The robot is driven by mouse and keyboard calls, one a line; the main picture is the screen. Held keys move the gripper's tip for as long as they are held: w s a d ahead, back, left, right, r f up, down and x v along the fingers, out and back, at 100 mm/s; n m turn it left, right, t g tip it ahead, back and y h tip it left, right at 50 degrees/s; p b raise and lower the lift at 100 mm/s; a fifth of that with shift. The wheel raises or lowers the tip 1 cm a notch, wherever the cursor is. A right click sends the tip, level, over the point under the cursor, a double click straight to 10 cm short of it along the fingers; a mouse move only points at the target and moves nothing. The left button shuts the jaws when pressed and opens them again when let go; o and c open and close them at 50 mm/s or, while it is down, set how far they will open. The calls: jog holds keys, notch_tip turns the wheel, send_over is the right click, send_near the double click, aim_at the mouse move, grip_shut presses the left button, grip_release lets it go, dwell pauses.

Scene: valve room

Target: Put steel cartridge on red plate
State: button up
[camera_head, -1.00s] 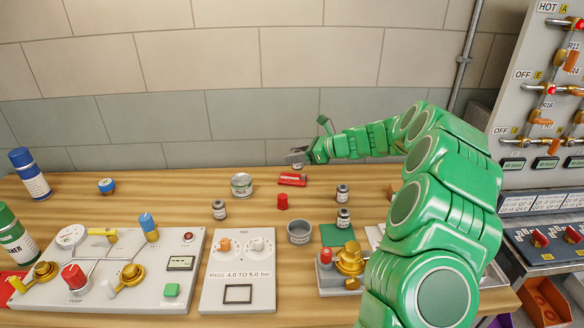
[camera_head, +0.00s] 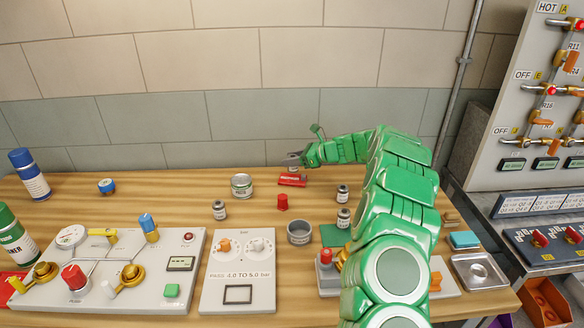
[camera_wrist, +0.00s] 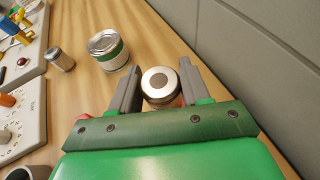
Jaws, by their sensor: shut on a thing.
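My gripper (camera_head: 294,161) is shut on the steel cartridge, near the back of the bench. In the wrist view the cartridge's round metal end (camera_wrist: 160,82) sits between the two fingers (camera_wrist: 159,92). In the head view only a small part of the cartridge (camera_head: 294,169) shows below the fingers. The red plate (camera_head: 292,181) lies on the wood directly below it in the picture. Bits of red show beside the fingers in the wrist view. I cannot tell whether the cartridge touches the plate.
A green-banded can (camera_head: 241,185) stands left of the plate, and a red cap (camera_head: 282,202) in front. Similar small canisters stand at left (camera_head: 219,210) and right (camera_head: 342,193). The wall is close behind.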

jog(key=shift+w+f, duration=0.25)
jog(key=shift+w, duration=0.1)
jog(key=shift+w+f, duration=0.15)
jog(key=shift+f, duration=1.65)
jog(key=shift+f, duration=0.1)
jog(key=o, duration=1.3)
jog(key=shift+c, duration=0.2)
jog(key=shift+d+r, duration=0.1)
jog(key=shift+r, duration=0.1)
jog(key=v, duration=1.1)
jog(key=shift+s+d, duration=0.25)
jog(key=shift+d, duration=0.05)
